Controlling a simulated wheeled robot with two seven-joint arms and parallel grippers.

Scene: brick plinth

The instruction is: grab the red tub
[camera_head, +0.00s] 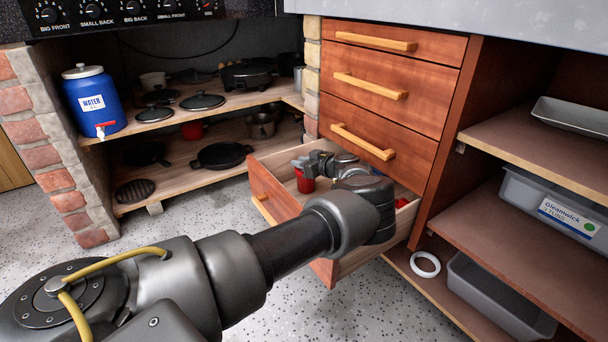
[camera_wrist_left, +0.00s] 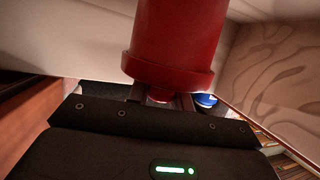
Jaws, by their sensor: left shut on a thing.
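The red tub (camera_head: 305,184) is at the open drawer, below my left gripper (camera_head: 304,164) in the head view. In the left wrist view the red tub (camera_wrist_left: 176,42) is large and close, with its wider rim toward the gripper. My left gripper (camera_wrist_left: 160,97) is shut on a narrow part of the tub just beyond that rim. My left arm reaches across the drawer and hides much of its inside. I cannot tell whether the tub touches the drawer floor. My right gripper is in neither view.
The pulled-out drawer (camera_head: 270,186) has wooden walls around the tub. A small red thing (camera_head: 401,203) shows in it beside my arm. Closed drawers (camera_head: 390,90) stand above. Shelves with pans (camera_head: 222,155) and a blue water jug (camera_head: 94,100) are at left.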

